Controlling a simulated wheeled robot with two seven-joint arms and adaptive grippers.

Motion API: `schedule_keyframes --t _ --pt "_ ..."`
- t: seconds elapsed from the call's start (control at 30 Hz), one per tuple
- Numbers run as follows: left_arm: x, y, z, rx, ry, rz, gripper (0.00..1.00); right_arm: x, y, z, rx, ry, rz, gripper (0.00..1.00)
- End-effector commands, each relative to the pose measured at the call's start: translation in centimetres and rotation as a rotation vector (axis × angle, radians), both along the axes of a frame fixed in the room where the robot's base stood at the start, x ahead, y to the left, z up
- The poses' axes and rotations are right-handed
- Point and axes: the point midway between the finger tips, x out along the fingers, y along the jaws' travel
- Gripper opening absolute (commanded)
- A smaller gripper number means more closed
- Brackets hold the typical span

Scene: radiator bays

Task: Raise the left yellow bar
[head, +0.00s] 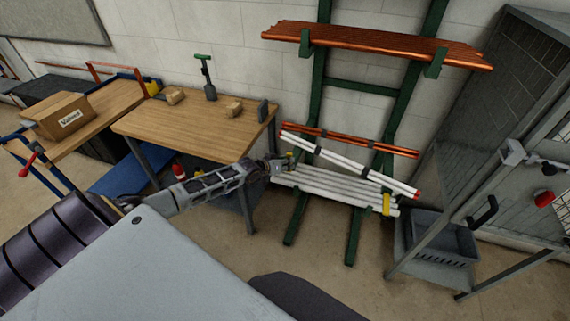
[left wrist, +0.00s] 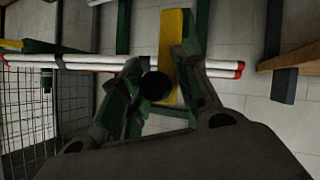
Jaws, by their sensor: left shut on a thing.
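The left yellow bar (head: 290,157) shows as a small bit at the left end of the white tubes, mostly hidden by my left gripper (head: 278,167). In the left wrist view, the yellow bar (left wrist: 174,32) runs up between the fingers of my left gripper (left wrist: 160,75), which is shut on it. The right yellow bar (head: 387,204) stands upright at the right end of the lower white tubes. My right gripper is not in view.
A green wall rack (head: 355,222) carries the lower white tubes (head: 335,186), tilted white tubes (head: 350,165) and copper pipes (head: 375,48). A wooden workbench (head: 185,125) stands left. A grey cart with a basket (head: 440,238) and mesh cage stand right.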

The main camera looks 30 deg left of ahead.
Motion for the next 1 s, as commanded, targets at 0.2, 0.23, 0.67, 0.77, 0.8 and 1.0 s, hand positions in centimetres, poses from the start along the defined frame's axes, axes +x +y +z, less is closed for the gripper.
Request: schedule_keyframes --t 0.2,0.23,0.67,0.77,0.8,1.0 --pt "0.5 -0.58 0.9 -0.007 -0.02 -0.007 0.47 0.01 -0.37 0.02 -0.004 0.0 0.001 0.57" --pt "0.47 -0.55 0.86 -0.007 -0.02 -0.006 0.47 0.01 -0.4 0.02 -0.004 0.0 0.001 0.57" --pt "0.26 -0.26 0.49 -0.003 -0.011 -0.003 0.47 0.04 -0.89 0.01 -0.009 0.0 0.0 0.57" --pt "0.22 -0.22 0.42 -0.003 -0.009 -0.002 0.47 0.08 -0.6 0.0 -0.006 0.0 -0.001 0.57" --pt "0.2 -0.21 0.4 -0.003 -0.009 -0.002 0.47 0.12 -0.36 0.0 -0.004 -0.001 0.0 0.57" --pt "-0.08 -0.11 0.45 -0.002 -0.008 -0.002 0.47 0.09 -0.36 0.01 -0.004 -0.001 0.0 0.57"
